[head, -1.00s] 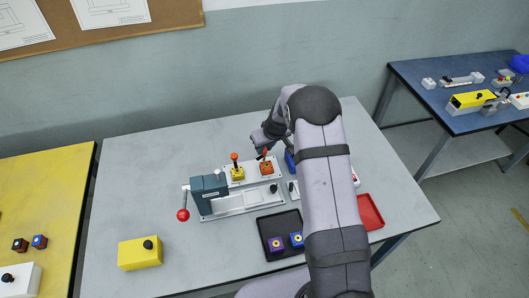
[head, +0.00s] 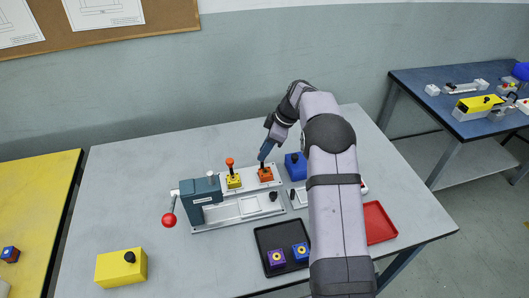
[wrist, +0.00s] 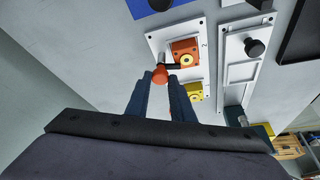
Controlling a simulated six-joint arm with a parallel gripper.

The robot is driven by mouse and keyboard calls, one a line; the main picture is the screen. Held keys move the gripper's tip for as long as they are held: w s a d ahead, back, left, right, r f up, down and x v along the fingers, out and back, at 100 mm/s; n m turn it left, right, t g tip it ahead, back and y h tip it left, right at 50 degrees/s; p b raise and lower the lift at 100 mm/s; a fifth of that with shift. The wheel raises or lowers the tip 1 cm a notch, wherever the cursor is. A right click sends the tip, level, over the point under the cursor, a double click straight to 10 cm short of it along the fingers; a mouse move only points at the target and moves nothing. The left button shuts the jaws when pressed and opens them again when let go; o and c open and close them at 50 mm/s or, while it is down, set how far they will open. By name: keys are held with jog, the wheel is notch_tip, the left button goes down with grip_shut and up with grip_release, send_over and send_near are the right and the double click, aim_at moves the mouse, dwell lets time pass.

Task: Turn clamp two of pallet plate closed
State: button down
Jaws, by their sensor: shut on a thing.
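Clamp two (head: 265,174) is an orange block on the white pallet plate (head: 249,180). In the wrist view, clamp two (wrist: 184,52) sits beside a printed "2", and its lever with an orange knob (wrist: 160,75) reaches sideways from the block toward my fingers. My gripper (head: 265,155) comes down on it from above right. In the wrist view, my gripper (wrist: 164,78) is shut on the lever at the knob. The yellow clamp (head: 233,181) stands to the left with its orange-knobbed lever upright. In the head view, my fingers hide most of clamp two's lever.
A teal press-like block with a red-balled crank (head: 169,219) stands left of the plate. A blue box (head: 296,166) is close to the right of my fingers. A black tray (head: 262,238) with two blocks and a red tray (head: 380,222) lie in front.

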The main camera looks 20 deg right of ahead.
jog(key=shift+w+n+g+p, duration=0.1)
jog(key=shift+n+g+p, duration=0.35)
jog(key=shift+n, duration=0.75)
jog(key=c, duration=1.5)
grip_release()
jog(key=shift+c, duration=0.2)
jog(key=shift+r, duration=0.1)
jog(key=v, duration=0.7)
jog(key=shift+b, duration=0.35)
jog(key=shift+d, duration=0.15)
